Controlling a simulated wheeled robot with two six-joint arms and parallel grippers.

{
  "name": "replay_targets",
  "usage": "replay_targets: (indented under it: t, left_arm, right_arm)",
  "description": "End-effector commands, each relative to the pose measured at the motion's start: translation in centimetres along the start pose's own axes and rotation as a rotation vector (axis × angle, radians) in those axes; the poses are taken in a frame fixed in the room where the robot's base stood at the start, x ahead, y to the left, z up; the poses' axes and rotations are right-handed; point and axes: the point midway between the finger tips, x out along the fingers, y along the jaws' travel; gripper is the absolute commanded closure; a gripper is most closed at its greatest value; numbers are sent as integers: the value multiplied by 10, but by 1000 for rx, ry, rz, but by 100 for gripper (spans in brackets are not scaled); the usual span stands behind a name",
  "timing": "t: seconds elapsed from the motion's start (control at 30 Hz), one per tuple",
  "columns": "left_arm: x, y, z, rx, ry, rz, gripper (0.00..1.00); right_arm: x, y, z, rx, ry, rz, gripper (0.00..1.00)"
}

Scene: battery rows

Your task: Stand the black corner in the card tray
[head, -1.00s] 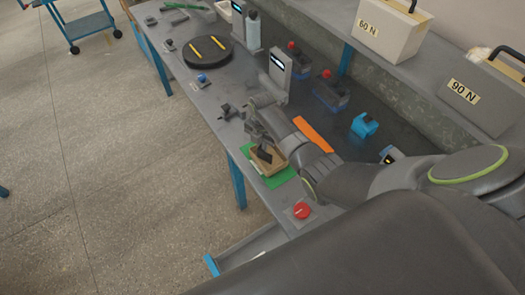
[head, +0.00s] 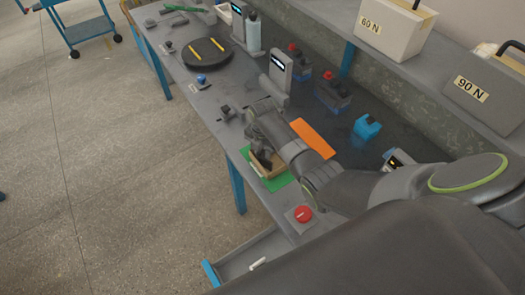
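The card tray (head: 256,168) is a small tan box on a green mat (head: 277,184), near the table's front edge. My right gripper (head: 262,156) points down at the tray, with its fingers low at or inside the opening. A dark shape shows there, probably the black corner, but it merges with the dark gripper and I cannot tell its pose. Whether the fingers are open or shut is hidden. A small dark piece (head: 227,113) lies on the table to the left of the tray. My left gripper is out of view.
An orange strip (head: 313,138) lies beside my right arm. A red button (head: 303,214) is near the front edge and a blue part (head: 366,127) farther back. A grey post with a display (head: 279,70) and a black turntable (head: 207,55) stand beyond. An open drawer (head: 240,258) juts out below.

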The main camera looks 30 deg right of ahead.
Motion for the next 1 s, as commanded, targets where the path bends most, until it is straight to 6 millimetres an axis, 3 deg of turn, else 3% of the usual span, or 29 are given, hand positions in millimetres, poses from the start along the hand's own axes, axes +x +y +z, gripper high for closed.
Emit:
replay_targets:
  t: [0.33,0.8,1.0]
  left_arm:
    - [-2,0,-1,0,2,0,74]
    - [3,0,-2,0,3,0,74]
    - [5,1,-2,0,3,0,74]
  right_arm:
    - [-15,1,0,0,-1,2,72]
    - [-97,1,1,0,-2,4,72]
    - [-119,0,0,0,0,1,72]
